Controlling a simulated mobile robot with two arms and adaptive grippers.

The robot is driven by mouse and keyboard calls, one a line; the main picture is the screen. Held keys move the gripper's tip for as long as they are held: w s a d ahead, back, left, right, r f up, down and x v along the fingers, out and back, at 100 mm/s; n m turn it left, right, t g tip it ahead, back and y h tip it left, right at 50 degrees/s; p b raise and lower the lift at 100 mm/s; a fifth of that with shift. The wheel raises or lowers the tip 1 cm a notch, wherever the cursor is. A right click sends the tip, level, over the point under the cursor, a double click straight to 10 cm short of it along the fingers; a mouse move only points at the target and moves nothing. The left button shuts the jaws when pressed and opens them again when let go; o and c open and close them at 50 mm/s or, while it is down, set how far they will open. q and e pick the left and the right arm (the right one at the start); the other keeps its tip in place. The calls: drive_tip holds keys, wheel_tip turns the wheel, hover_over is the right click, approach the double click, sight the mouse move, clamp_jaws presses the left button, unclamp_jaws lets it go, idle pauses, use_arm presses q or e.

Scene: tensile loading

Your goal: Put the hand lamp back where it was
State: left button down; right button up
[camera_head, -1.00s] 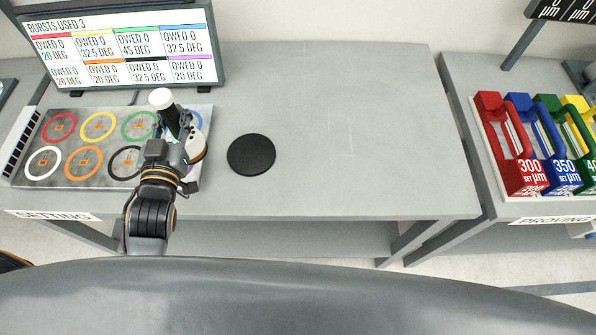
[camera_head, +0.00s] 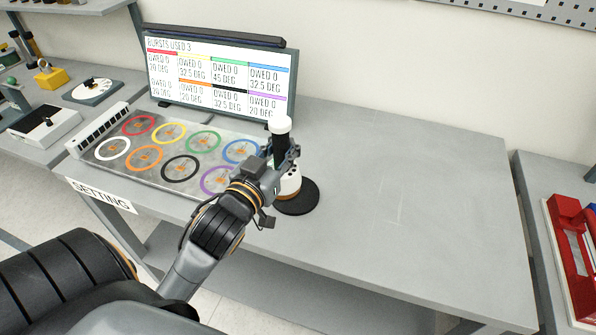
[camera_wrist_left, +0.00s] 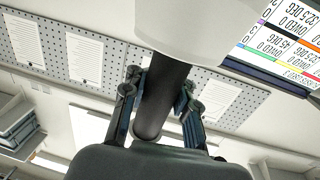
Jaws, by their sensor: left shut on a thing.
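The hand lamp has a white cap (camera_head: 280,125), a black handle and a pale base with dark dots (camera_head: 290,184). It is upright. My left gripper (camera_head: 284,155) is shut on its black handle. In the left wrist view the handle (camera_wrist_left: 165,85) runs between the two fingers, with a white end (camera_wrist_left: 200,25) above it. The round black pad (camera_head: 300,202) lies on the table, and the lamp's base overlaps its left part in the head view. I cannot tell whether the base touches the pad. My right gripper is not in view.
The metal plate with several coloured rings (camera_head: 125,155) lies left of the lamp, its blue and purple rings close to my gripper. The screen (camera_head: 215,75) stands behind it. The grey table (camera_head: 410,190) is clear to the right. A red block (camera_head: 570,225) is at the far right.

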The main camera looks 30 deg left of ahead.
use_arm(q)
drive_tip(key=shift+w+a+f+p, duration=0.1)
drive_tip(key=shift+w+p, duration=0.3)
drive_tip(key=shift+w, duration=0.15)
drive_tip(key=shift+w+a+f+p, duration=0.1)
drive_tip(key=shift+w+p, duration=0.25)
drive_tip(key=shift+w, duration=0.15)
drive_tip(key=w+a+f, duration=0.1)
drive_tip(key=w+f, duration=0.4)
drive_tip(key=f, duration=0.4)
drive_tip(key=shift+f+p, duration=0.15)
drive_tip(key=shift+p, duration=0.2)
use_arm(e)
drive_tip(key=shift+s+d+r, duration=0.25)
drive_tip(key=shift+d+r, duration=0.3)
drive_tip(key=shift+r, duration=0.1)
use_arm(q)
drive_tip(key=shift+a, duration=0.1)
drive_tip(key=shift+f, duration=0.2)
drive_tip(key=c, duration=1)
unclamp_jaws()
drive_tip(key=shift+s, duration=0.1)
drive_tip(key=shift+c, duration=0.2)
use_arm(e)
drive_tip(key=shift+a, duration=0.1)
